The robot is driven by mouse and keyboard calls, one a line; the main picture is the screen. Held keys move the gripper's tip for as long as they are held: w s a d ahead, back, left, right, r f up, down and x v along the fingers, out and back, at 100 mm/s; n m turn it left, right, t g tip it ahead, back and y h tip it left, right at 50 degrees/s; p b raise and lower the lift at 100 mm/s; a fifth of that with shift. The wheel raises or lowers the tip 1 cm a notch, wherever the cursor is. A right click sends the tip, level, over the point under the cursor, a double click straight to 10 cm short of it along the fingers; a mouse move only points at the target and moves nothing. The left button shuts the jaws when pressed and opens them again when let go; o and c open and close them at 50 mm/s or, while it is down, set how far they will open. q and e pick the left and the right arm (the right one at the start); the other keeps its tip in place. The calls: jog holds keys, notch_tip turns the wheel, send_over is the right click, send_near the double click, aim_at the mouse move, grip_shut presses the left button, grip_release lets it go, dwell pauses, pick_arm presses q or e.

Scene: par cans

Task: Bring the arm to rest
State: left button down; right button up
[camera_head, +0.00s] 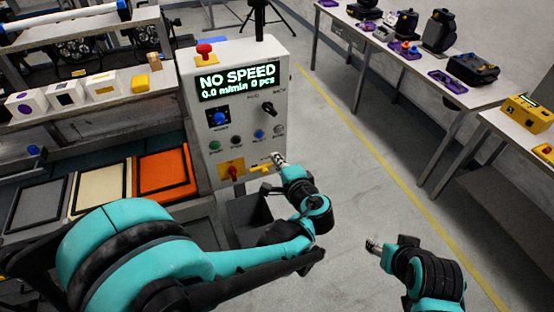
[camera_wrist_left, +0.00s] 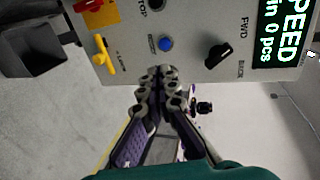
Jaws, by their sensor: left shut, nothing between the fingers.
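My left gripper (camera_head: 279,160) is in front of the lower right part of a grey control box (camera_head: 245,130), near a yellow lever (camera_head: 262,168). In the left wrist view the left gripper (camera_wrist_left: 158,76) is shut and empty, its fingertips together just below a blue button (camera_wrist_left: 166,44). The yellow lever (camera_wrist_left: 103,52) is to the left of the fingers. My right gripper (camera_head: 373,245) is at the lower right over the floor; it is too small to tell whether it is open or shut.
The box display (camera_head: 238,82) reads "NO SPEED". Grey, cream and orange trays (camera_head: 163,172) lie at the left, below small boxes (camera_head: 102,86). A dark bin (camera_head: 248,218) is below the control box. A table (camera_head: 405,62) with devices stands at the right. The floor between is clear.

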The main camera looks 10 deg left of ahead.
pick_arm(q)
jog(key=s+a+f+n+g+h, duration=0.25)
jog(key=s+a+n+g, duration=0.2)
jog(key=s+a, duration=0.3)
jog(key=s+d+n+h, duration=0.3)
jog(key=s+n+h, duration=0.2)
jog(key=s, duration=0.6)
jog(key=shift+f+n+h, duration=0.35)
jog(key=shift+f+n, duration=0.05)
jog(key=shift+n, duration=0.45)
jog(key=shift+g, duration=0.25)
